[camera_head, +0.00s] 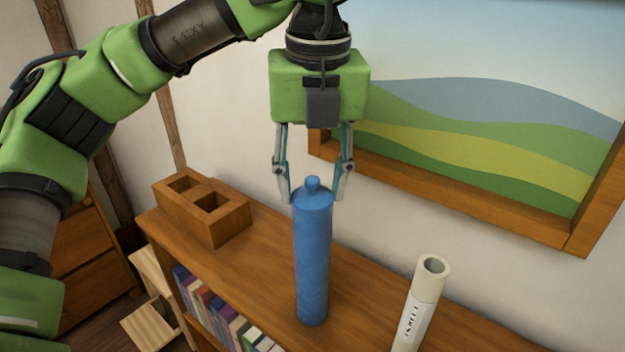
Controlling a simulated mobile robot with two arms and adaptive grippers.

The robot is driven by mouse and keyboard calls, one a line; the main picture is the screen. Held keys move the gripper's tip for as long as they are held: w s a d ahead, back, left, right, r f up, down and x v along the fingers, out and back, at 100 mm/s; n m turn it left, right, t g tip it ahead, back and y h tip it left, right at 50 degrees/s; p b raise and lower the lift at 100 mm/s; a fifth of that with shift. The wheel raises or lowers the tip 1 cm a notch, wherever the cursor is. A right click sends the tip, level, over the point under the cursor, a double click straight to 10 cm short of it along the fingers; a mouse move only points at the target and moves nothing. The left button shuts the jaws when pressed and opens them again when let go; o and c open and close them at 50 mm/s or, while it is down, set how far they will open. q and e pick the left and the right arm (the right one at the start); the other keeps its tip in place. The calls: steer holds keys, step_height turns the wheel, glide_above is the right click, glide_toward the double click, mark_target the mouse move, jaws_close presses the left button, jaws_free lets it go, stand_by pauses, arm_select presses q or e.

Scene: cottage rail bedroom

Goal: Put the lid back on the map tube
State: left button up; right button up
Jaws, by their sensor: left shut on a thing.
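A tall blue map tube (312,265) stands upright on the wooden shelf top. A blue lid (314,197) with a small round knob is at its top, in line with it. I see no clear gap between lid and tube, and cannot tell whether the lid is fully seated. My left gripper (314,190) points straight down from above, with its fingers on both sides of the lid, shut on it. My right gripper is not in view.
A cream tube (421,305) with a label and an open top stands to the right. A wooden block (203,212) with two square holes sits at the left. The bare shelf top (262,262) lies between. A framed landscape (480,130) hangs behind.

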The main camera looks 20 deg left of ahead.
arm_select(q)
steer(key=o, duration=1.1)
steer(key=shift+c, duration=0.2)
step_height(320, 180, up, 12)
steer(key=s+d, duration=0.1)
steer(key=shift+s, duration=0.35)
steer(key=shift+f, duration=0.1)
